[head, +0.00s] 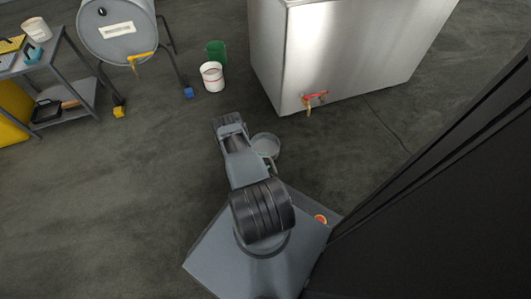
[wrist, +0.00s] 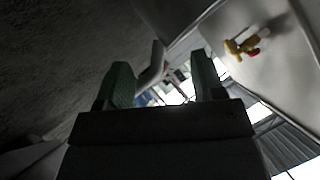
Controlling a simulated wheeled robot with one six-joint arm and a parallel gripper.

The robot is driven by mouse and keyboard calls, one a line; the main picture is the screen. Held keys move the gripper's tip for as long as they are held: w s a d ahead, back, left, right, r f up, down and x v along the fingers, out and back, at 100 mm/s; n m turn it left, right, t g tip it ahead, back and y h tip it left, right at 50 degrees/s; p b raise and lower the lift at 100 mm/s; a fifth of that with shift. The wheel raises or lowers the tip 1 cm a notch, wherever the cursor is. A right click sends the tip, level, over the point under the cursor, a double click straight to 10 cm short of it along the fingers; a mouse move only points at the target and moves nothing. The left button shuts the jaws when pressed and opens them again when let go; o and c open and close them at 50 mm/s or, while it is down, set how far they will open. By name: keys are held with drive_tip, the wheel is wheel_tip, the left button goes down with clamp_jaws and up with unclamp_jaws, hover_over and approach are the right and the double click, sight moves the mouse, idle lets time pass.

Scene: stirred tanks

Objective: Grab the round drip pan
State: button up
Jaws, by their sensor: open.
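The round drip pan (head: 266,146) is a shallow grey dish on the floor, just right of my arm in the head view. My gripper (head: 269,163) is low at the pan's near side, partly hidden by my arm. In the wrist view my gripper (wrist: 163,85) is open, with a green-padded finger on each side. A pale grey curved strip (wrist: 153,65) stands between the fingers and looks like the pan's rim or wall seen edge-on. I cannot tell whether the fingers touch it.
A big steel tank (head: 340,50) with a red-handled tap (head: 315,96) stands behind the pan. A white bucket (head: 212,77) and a green bucket (head: 216,52) stand beyond my arm. A grey drum (head: 118,35) and a shelf cart (head: 62,75) are at left. A dark cabinet (head: 440,210) fills the right.

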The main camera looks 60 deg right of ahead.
sight(268, 154)
drive_tip(key=b+x, duration=0.2)
drive_tip(key=x, duration=0.2)
drive_tip(key=shift+w+f+b, duration=0.1)
drive_tip(key=shift+f+b, duration=0.15)
drive_tip(key=shift+b, duration=0.05)
drive_tip(key=shift+d+f, duration=0.15)
drive_tip(key=shift+d, duration=0.4)
drive_tip(key=c, duration=1.1)
